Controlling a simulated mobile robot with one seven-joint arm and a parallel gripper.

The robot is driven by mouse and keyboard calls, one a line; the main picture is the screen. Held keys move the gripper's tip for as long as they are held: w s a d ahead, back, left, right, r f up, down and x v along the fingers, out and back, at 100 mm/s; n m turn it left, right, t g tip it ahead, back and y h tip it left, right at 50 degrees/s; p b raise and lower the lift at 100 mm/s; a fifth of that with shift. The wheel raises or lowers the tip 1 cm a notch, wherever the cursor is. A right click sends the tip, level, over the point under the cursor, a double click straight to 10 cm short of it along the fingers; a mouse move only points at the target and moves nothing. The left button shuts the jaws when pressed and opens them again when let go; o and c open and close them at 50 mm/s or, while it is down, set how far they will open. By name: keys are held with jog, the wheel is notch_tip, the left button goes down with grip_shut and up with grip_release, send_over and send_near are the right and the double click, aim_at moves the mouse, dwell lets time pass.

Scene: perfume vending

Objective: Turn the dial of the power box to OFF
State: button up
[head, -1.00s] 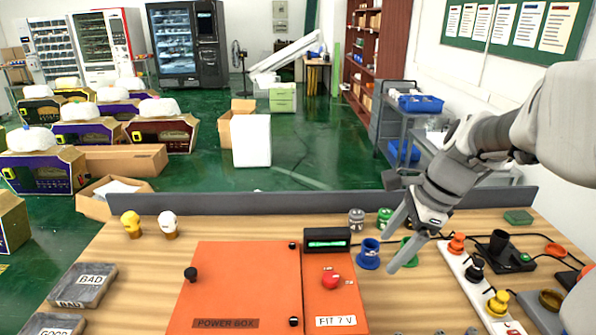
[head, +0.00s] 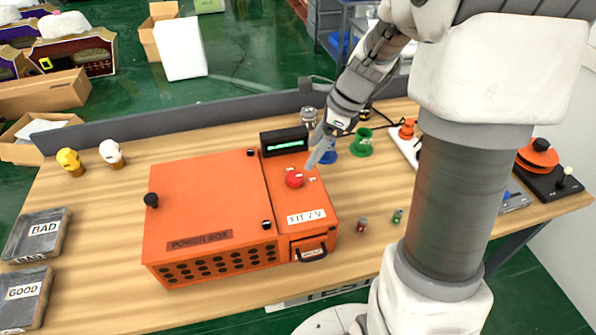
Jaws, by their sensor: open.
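The orange power box (head: 206,207) stands on the wooden table in the head view. Its red dial (head: 295,180) sits on the right part of the top, below a small black display (head: 284,141) with a green lit line. Small white labels surround the dial; their words are too small to read. My gripper (head: 316,154) is open, just right of and behind the dial, above the box's right edge. Its fingers overlap the blue cup in the picture. I cannot tell whether a finger touches the dial.
A blue cup (head: 329,156) and a green cup (head: 361,143) stand right of the box. Two small cylinders (head: 362,224) lie in front of them. Trays marked BAD (head: 40,232) and GOOD (head: 22,296) are at the left. The table between trays and box is clear.

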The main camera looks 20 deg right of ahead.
aim_at(296, 176)
jog(key=x, duration=0.9)
jog(key=shift+b, duration=0.3)
grip_shut()
